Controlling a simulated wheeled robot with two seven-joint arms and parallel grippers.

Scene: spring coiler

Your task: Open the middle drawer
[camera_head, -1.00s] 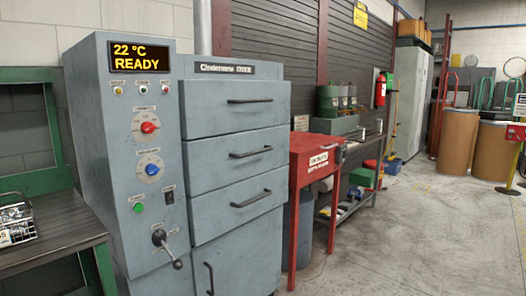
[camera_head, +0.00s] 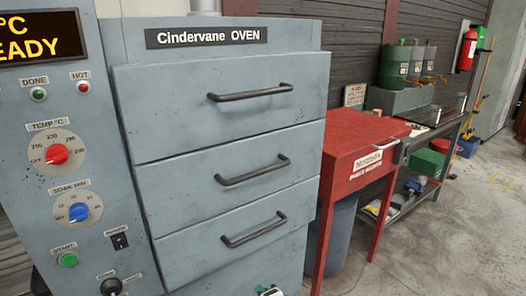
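The grey-blue oven (camera_head: 125,38) stands close in front of me with three drawers stacked one above another. The middle drawer (camera_head: 185,192) is shut, its face in line with the others. Its dark bar handle (camera_head: 253,172) runs across the face, tilted up to the right in the picture. The top drawer (camera_head: 170,110) and bottom drawer (camera_head: 195,248) are also shut. Nothing touches the middle handle. Neither gripper can be made out. A small white-and-dark piece (camera_head: 268,291) is cut off by the bottom edge; I cannot tell what it is.
The oven's control panel (camera_head: 30,110) with knobs is at the left. A red stand (camera_head: 350,145) is close to the oven's right side, with a grey-blue bin (camera_head: 342,235) under it. A workbench (camera_head: 440,130) runs behind. Open floor (camera_head: 450,255) lies at the right.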

